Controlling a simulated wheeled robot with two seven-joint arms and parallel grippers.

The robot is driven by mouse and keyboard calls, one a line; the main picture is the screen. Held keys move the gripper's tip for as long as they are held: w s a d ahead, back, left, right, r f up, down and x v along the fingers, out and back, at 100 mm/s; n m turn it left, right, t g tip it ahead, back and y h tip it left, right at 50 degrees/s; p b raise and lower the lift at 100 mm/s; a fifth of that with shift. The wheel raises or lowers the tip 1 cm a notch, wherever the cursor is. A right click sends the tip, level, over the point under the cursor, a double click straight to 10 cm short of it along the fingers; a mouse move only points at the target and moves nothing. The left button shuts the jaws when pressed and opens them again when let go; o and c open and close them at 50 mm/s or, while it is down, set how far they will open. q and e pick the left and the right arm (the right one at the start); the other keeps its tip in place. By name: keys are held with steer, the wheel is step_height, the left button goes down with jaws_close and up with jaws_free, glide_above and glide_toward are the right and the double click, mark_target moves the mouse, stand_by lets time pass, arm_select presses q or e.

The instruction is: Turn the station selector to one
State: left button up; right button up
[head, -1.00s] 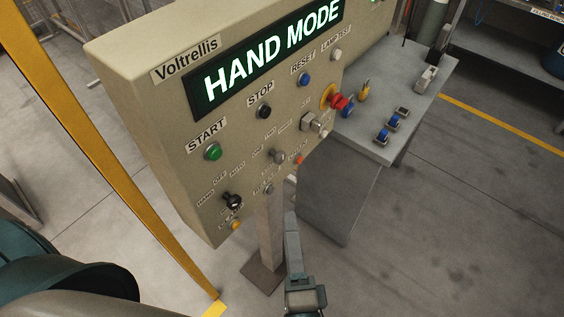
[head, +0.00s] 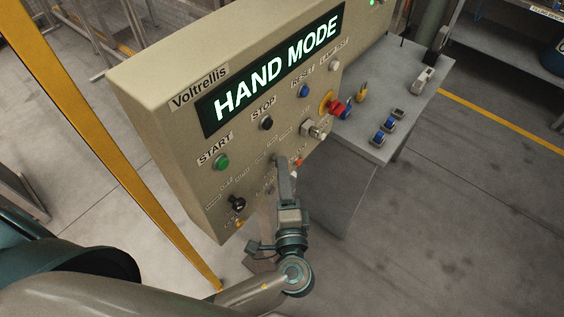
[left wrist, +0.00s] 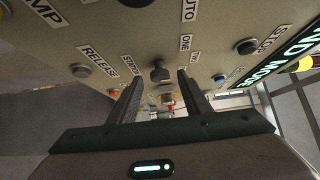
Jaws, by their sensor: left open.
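The control panel (head: 160,110) shows HAND MODE on its lit display (head: 275,65). The station selector (left wrist: 159,72) is a dark grey knob in the left wrist view, beside the labels STATION, ONE and TWO. Its exact pointing is hard to read. My left gripper (head: 280,162) is at the panel's lower face in the head view, its fingers covering most of the selector there. In the left wrist view the left gripper (left wrist: 159,78) is open, one finger on each side of the knob, with gaps visible. My right gripper is not in view.
Close around are the green START button (head: 221,161), black STOP button (head: 265,122), a black selector (head: 237,203) and a red emergency stop (head: 336,107). A grey bench (head: 400,110) stands right of the panel. A yellow post (head: 105,140) stands at left.

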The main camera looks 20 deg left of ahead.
arm_select(q)
steer(key=shift+p+x, duration=0.3)
steer(key=shift+x, duration=0.8)
steer(key=c, duration=1)
steer(key=shift+f, duration=0.1)
